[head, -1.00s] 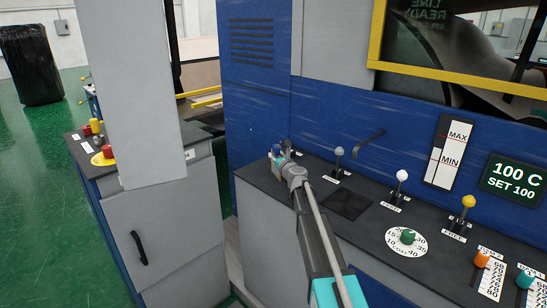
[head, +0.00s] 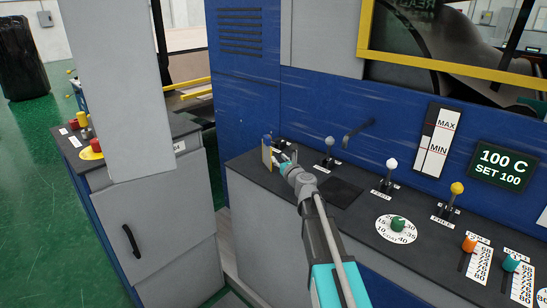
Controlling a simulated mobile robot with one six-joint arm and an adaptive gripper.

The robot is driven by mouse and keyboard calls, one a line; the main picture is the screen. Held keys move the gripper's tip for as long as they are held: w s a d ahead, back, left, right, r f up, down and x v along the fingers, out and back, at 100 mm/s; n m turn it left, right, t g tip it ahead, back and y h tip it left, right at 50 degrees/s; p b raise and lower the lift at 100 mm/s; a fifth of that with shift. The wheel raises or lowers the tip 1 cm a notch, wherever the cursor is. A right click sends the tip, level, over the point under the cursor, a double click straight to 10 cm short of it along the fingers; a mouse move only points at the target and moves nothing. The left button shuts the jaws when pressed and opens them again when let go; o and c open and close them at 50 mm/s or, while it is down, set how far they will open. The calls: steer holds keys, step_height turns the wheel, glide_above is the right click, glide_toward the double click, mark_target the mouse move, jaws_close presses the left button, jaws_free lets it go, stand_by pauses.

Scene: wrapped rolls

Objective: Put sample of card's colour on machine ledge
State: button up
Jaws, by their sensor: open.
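My gripper (head: 276,157) is at the end of my arm, over the far left end of the machine's dark ledge (head: 250,168). It is small and partly hidden by my own wrist. It is open. A thin tan piece (head: 266,154) shows right at its tip, below a small dark blue shape (head: 267,140). I cannot tell whether the tan piece is a sample, a card or part of the gripper, or whether it touches the ledge. No colour card can be made out for certain.
Levers with grey (head: 329,141), white (head: 391,163) and yellow (head: 457,187) knobs stand along the ledge, with a green dial (head: 398,224) in front. A darker square (head: 341,191) lies on the ledge. A grey cabinet (head: 160,225) with buttons stands left across a gap.

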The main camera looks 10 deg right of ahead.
steer(key=shift+s, duration=0.1)
stand_by(0.7)
steer(key=s+a+f+n+g+y, duration=0.3)
steer(key=s+a+f+n+g, duration=0.65)
steer(key=s+n, duration=0.7)
steer(key=s+d+f+n+g+h, duration=0.3)
steer(key=s+f+n+g, duration=0.1)
steer(key=s+n, duration=0.4)
steer(key=s+d+f+n+g+h, duration=0.2)
steer(key=s+f+n+g+h, duration=0.2)
steer(key=s+n, duration=0.4)
steer(key=shift+s+d+f+n, duration=0.4)
steer(key=shift+s+f, duration=0.15)
steer(key=shift+s, duration=0.1)
